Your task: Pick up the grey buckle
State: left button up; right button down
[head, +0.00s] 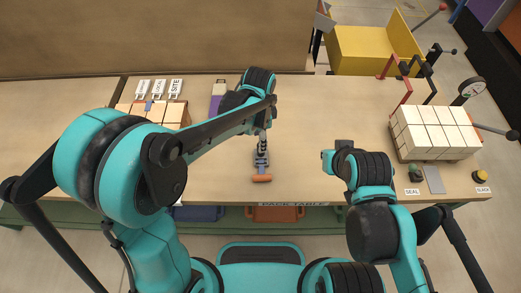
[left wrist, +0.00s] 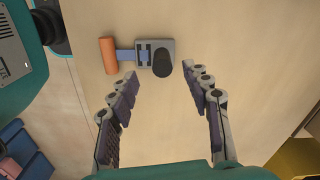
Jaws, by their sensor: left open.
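No separate grey buckle can be told for certain. A tool with a grey body (left wrist: 155,50), a black knob, a blue bar and an orange handle lies on the table; in the head view its orange handle (head: 262,178) points to the front edge. My left gripper (left wrist: 163,84) is open and empty above the table, with the black knob just ahead between its fingertips. In the head view my left arm partly hides the left gripper (head: 263,132). My right gripper (head: 335,158) is over the table at right, its fingers not clear.
A stack of pale bricks (head: 432,132) stands at right, with a grey plate (head: 433,179) and a yellow-topped button (head: 480,176) in front. More bricks (head: 172,115) and several label cards (head: 159,88) are at left, partly behind my arm. A purple item (head: 215,104) lies at the back.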

pick_arm(q)
jog(key=shift+d+f, duration=0.2)
jog(key=shift+f, duration=0.25)
notch_tip(320, 180, down, 2)
jog(key=shift+b, duration=0.5)
jog(key=f+b, duration=0.2)
jog(key=f, duration=0.3)
jog(key=shift+w+f, duration=0.15)
jog(key=shift+w, duration=0.05)
jog(key=shift+c, duration=0.4)
grip_shut()
